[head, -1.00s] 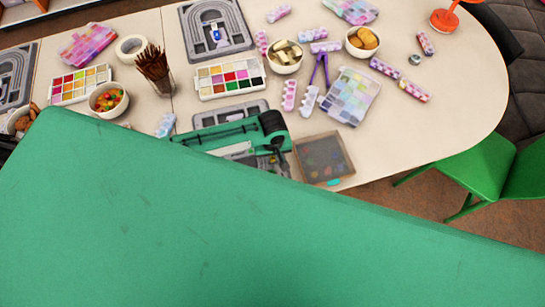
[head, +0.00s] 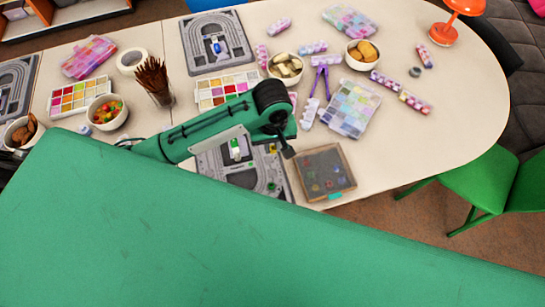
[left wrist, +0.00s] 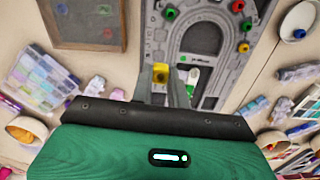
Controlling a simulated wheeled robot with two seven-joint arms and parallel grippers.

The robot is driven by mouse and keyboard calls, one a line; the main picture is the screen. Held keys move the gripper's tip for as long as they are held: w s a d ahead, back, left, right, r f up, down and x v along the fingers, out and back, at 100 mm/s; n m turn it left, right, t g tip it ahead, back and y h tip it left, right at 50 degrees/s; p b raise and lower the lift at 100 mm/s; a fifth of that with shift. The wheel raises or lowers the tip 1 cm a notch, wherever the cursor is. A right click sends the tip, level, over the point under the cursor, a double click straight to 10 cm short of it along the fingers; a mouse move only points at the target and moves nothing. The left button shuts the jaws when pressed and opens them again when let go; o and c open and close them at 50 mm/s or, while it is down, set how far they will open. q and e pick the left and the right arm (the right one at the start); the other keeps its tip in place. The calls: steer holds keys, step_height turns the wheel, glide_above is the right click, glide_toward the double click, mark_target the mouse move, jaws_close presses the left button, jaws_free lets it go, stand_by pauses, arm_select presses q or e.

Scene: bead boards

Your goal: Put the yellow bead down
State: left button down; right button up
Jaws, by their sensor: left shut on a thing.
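The yellow bead (left wrist: 160,72) shows in the left wrist view between the two fingers of my left gripper (left wrist: 164,80), which is shut on it. In the head view my left gripper (head: 286,146) is over the right part of the near grey bead board (head: 221,178); the bead cannot be made out there. The same board (left wrist: 202,40) lies beyond the fingers in the left wrist view, with a white-and-green piece (left wrist: 193,76) on it. Several coloured beads, such as a red one (left wrist: 237,6), lie at its edges. My right gripper is not in view.
A second board (head: 216,42) lies farther back. A paint set (head: 222,88), a clear bead case (head: 350,107) and bowls surround the area. The table's right side is fairly clear.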

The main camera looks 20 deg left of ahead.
arm_select(q)
steer(key=w+a+r+m, duration=0.2)
steer(key=a+r+m, duration=0.3)
steer(key=a+r, duration=0.4)
step_height(320, 180, up, 3)
steer(key=shift+f+m, duration=0.15)
steer(key=shift+m, duration=0.25)
